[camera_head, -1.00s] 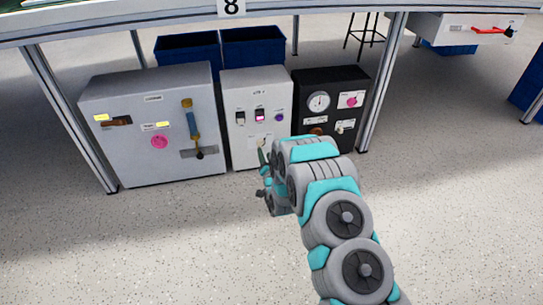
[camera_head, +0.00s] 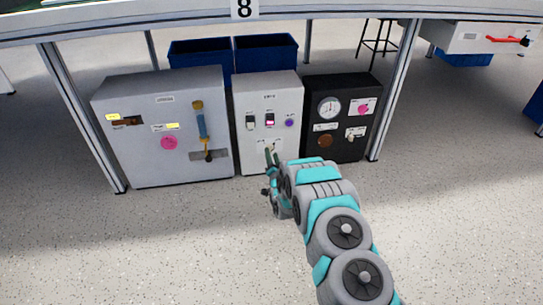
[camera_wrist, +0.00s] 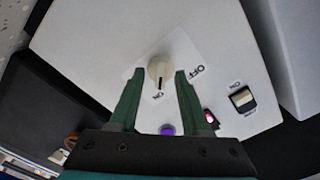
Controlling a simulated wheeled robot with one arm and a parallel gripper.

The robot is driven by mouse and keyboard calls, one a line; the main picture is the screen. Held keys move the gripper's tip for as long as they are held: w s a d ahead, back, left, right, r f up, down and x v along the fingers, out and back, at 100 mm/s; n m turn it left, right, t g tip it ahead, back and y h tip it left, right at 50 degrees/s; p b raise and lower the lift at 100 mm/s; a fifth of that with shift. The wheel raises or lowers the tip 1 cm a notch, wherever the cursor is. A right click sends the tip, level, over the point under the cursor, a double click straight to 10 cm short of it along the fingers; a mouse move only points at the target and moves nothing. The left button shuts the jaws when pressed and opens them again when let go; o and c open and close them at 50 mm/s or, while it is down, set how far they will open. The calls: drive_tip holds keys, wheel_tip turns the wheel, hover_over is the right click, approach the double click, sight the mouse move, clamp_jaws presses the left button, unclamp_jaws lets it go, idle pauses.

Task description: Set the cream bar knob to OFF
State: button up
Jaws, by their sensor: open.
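The cream bar knob (camera_wrist: 159,71) sits on a pale plate on the white box's face in the wrist view. Its dark marker line points at the "ON" label (camera_wrist: 158,96); the "OFF" label (camera_wrist: 196,71) is to the right. My gripper (camera_wrist: 160,77) is open, with its green fingers on either side of the knob in the picture. I cannot tell whether they touch it or how far they reach over it. In the head view my gripper (camera_head: 269,153) is at the lower front of the white box (camera_head: 285,87), hiding most of the knob.
The white box also bears a rocker switch (camera_wrist: 242,98), a red-lit switch (camera_head: 270,120) and a purple button (camera_head: 289,122). A grey box (camera_head: 135,90) stands to the left and a black box (camera_head: 345,90) to the right. Open floor lies in front.

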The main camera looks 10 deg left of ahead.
drive_tip(key=shift+w+a, duration=0.15)
drive_tip(key=shift+w, duration=0.3)
drive_tip(key=shift+r, duration=0.1)
drive_tip(key=shift+c, duration=0.3)
clamp_jaws()
